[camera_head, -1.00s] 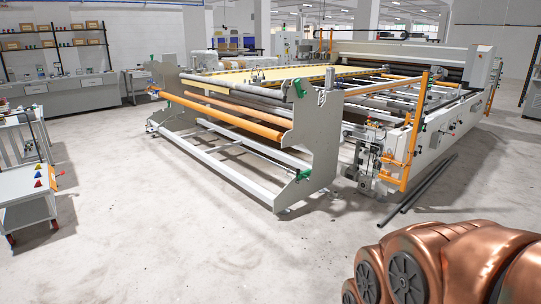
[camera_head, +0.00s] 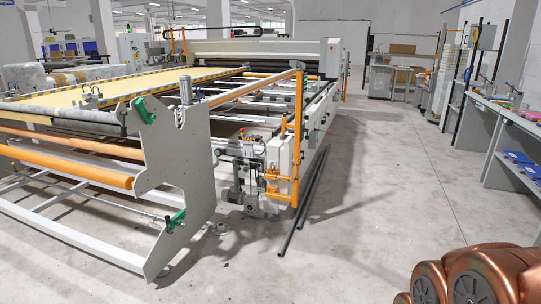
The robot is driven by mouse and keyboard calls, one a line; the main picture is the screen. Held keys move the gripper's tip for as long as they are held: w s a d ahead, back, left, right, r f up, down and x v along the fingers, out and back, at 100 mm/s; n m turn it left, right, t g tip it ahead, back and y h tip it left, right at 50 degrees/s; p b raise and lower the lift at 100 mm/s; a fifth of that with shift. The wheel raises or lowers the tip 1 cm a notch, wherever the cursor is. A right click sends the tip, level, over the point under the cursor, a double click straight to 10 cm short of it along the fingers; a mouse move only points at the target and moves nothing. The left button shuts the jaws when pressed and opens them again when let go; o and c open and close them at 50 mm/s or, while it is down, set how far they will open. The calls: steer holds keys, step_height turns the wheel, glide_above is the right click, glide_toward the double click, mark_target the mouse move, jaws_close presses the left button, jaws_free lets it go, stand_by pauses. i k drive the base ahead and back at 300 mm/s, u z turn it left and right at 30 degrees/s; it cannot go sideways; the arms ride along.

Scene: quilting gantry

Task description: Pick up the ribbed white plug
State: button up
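I cannot make out a ribbed white plug in this view. My gripper is not in view; only copper-coloured links of my own arm show at the lower right. The large quilting gantry machine fills the left and middle, with a grey end plate (camera_head: 180,170), orange rollers (camera_head: 75,165) and an orange upright rail (camera_head: 298,135).
Dark pipes (camera_head: 305,205) lie on the floor beside the machine. A workbench (camera_head: 512,150) with blue items stands along the right. A shelf rack with rolls (camera_head: 447,82) stands behind it. The concrete floor (camera_head: 385,190) between machine and bench is clear.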

mark_target(221, 229)
steer(key=z, duration=0.05)
steer(key=i, duration=1.85)
steer(key=u, duration=0.65)
steer(key=i, duration=1.6)
steer(key=u, duration=1.35)
steer(key=i, duration=0.6)
steer(key=u, duration=0.35)
